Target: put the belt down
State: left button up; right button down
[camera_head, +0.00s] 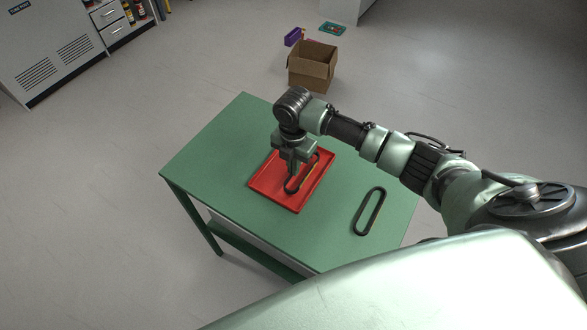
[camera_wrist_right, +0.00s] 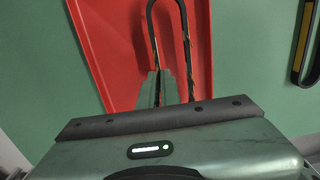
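A dark, elongated loop belt (camera_head: 291,191) is at the red tray (camera_head: 266,187) on the green table. My right gripper (camera_head: 294,170) points down over the tray, its fingers close together on one strand of this belt. In the right wrist view, the belt (camera_wrist_right: 186,40) runs up from the fingertips (camera_wrist_right: 157,88) over the tray (camera_wrist_right: 98,45). I cannot tell whether the belt touches the tray floor. A second dark belt (camera_head: 364,210) lies on the table to the right of the tray. My left gripper is not in view.
The green table (camera_head: 222,140) is bare left of the tray. An open cardboard box (camera_head: 312,70) stands on the floor beyond the table, with a purple item (camera_head: 293,37) behind it. A grey cabinet (camera_head: 55,45) is at the upper left.

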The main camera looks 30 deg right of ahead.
notch_tip(320, 180, down, 2)
jog(key=shift+f, duration=0.1)
jog(key=c, duration=1.6)
grip_release()
jog(key=shift+c, duration=0.2)
notch_tip(320, 180, up, 12)
jog(key=b, duration=0.1)
